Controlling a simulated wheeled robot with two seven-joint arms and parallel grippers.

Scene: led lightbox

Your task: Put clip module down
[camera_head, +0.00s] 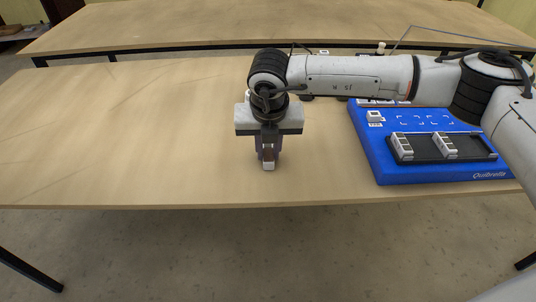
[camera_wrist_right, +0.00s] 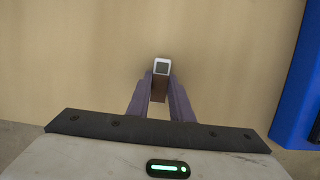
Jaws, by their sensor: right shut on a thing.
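The clip module (camera_head: 268,165) is a small block with a white end and a brown part. My right gripper (camera_head: 268,152) is shut on it, pointing down over the table, left of the blue board. In the right wrist view the module's white end with a grey square (camera_wrist_right: 161,66) sticks out past the purple fingertips (camera_wrist_right: 160,82). I cannot tell whether the module touches the table. My left gripper is not in view.
The blue board (camera_head: 395,173) stands at the right of the wooden table (camera_head: 130,130). Its black tray (camera_head: 473,150) holds white modules (camera_head: 402,145). Bare table lies left of my gripper; the front edge is close below it. A second table (camera_head: 200,22) stands behind.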

